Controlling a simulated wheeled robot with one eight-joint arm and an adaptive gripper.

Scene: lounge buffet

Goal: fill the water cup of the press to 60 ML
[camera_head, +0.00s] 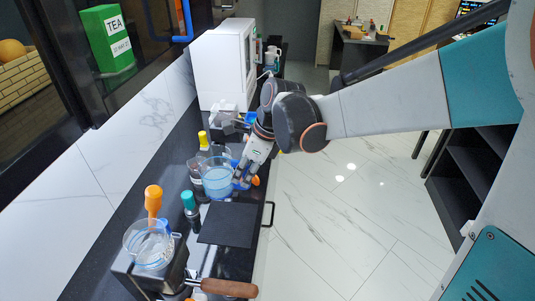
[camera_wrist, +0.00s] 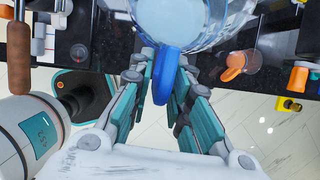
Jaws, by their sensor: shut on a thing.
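A clear jug (camera_head: 217,180) of pale blue water stands or hangs just above the black counter; I cannot tell which. Its blue handle (camera_wrist: 165,75) is between the fingers of my gripper (camera_wrist: 167,82), which is shut on it. In the head view my gripper (camera_head: 241,180) is at the jug's right side. A clear round cup (camera_head: 148,240) sits on a black machine with a wooden handle (camera_head: 228,288) at the near left; it may be the water cup of the press. Its water level and any marks are too small to read.
A teal-capped bottle (camera_head: 190,203), an orange-topped item (camera_head: 153,197) and a yellow-topped item (camera_head: 203,138) stand close to the jug. A dark flat mat (camera_head: 228,222) lies clear in front. A white machine (camera_head: 222,65) stands farther back. A clear cup with an orange item (camera_wrist: 236,68) is near the jug.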

